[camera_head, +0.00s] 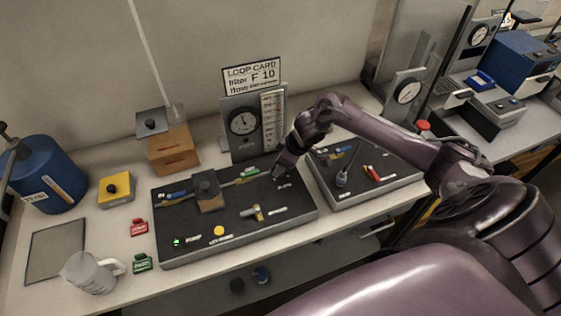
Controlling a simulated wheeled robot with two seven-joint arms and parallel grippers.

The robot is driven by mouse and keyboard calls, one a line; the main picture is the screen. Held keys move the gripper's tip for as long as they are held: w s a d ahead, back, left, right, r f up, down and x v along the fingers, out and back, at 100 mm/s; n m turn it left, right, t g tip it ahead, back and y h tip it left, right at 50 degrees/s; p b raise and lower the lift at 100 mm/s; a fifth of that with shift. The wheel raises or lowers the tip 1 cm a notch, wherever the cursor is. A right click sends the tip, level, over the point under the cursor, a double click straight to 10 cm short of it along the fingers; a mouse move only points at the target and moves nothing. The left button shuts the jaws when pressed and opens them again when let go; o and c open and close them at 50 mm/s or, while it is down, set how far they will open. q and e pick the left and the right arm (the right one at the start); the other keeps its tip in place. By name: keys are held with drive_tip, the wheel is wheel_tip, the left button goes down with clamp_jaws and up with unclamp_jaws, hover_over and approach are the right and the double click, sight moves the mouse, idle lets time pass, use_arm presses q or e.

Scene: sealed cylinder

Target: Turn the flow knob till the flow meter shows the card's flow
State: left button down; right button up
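The loop card (252,76) stands at the back; it reads "LOOP CARD", "filter F 10" and a flow line too small to read. Below it a grey panel carries a round dial gauge (243,121) and a white upright flow scale (271,121); its reading is too small to tell. My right gripper (280,172) points down at the back right of the black board (230,236), above a small label. The flow knob cannot be made out and may be hidden by the gripper. Whether its fingers are open or shut does not show. My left gripper is out of view.
The board holds a filter block (206,187), a brass valve (252,212), a yellow button (218,231) and a green light. A second black board (362,172) lies to the right. A mug (92,273), red and green tags and a blue drum (47,177) stand left.

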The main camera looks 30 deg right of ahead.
drive_tip(key=b+v, duration=0.1)
drive_tip(key=v, duration=0.5)
drive_tip(key=shift+f, duration=0.15)
idle(0.3)
